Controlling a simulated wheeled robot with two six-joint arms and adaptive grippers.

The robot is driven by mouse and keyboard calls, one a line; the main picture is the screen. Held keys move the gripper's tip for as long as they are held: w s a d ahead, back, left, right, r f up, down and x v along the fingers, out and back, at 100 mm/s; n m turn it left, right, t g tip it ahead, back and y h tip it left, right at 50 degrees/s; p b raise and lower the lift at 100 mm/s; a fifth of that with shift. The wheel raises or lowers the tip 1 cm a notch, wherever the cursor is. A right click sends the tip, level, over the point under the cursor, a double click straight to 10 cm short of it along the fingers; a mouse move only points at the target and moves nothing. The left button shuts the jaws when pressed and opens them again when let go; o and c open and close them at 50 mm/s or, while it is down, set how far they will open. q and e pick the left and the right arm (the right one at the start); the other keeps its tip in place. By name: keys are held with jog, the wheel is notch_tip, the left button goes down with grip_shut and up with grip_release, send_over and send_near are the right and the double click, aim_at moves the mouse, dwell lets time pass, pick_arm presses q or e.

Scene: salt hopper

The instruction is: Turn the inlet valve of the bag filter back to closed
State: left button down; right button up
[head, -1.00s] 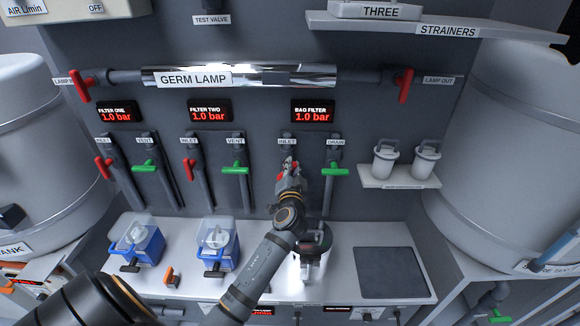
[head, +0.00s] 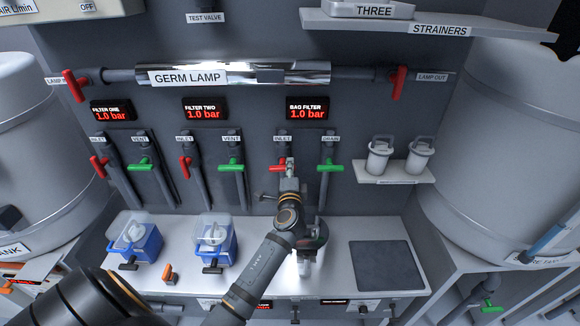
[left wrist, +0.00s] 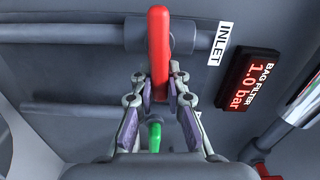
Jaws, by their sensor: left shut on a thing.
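The bag filter's inlet valve has a red handle (head: 276,168) below the INLET label and the BAG FILTER display (head: 307,108), which reads 1.0 bar. The handle lies crosswise to its pipe. In the left wrist view the red handle (left wrist: 158,45) stands between the two fingers. My left gripper (head: 289,181) is shut on it; the fingertips (left wrist: 160,82) press on both sides. In the head view the gripper hides part of the valve. My right gripper is not in view.
The green drain handle (head: 331,165) is close at the right, crosswise to its pipe. The filter two inlet handle (head: 185,166) and green vent handle (head: 231,166) are to the left. Blue-based containers (head: 216,240) stand on the bench (head: 185,270). A strainer shelf (head: 398,172) is at right.

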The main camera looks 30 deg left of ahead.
pick_arm(q)
jog(key=shift+f+m, duration=0.1)
jog(key=shift+m, duration=0.2)
jog(key=c, duration=1.3)
grip_release()
jog(key=v, duration=0.7)
jog(key=shift+s+d, duration=0.15)
jog(key=shift+s, duration=0.05)
jog(key=shift+s, duration=0.1)
